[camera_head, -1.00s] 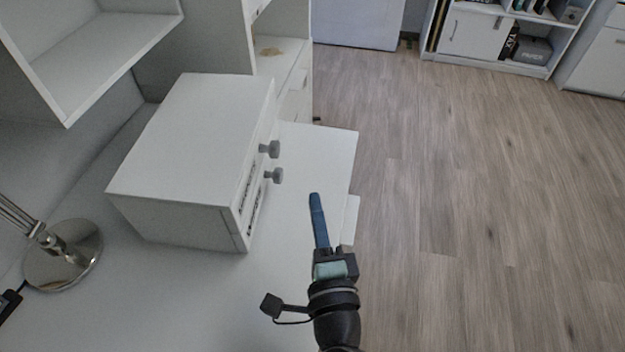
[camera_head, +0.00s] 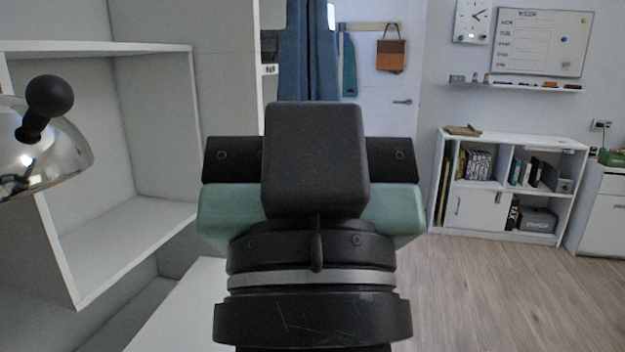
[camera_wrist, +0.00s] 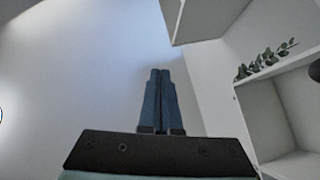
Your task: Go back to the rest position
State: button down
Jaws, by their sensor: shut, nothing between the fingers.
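My gripper (camera_wrist: 160,74) shows in the wrist view with its two blue fingers side by side, shut and empty. The fingers touch nothing that I can see. Part of the white desk (camera_head: 178,318) shows at the lower left of the head view, and my arm hides much of what lies behind it.
A white open shelf (camera_head: 125,235) stands to the left, with a shiny lamp head (camera_head: 50,160) before it. Across the room are a low white bookcase (camera_head: 473,215) and a whiteboard (camera_head: 541,42). The floor (camera_head: 490,290) at right is clear. The wrist view shows a leafy plant (camera_wrist: 266,60).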

notch_tip(320, 180, up, 23)
jog(key=s+h+p, duration=0.1)
jog(key=p, duration=2)
jog(key=shift+f, duration=0.2)
jog(key=shift+d, duration=0.1)
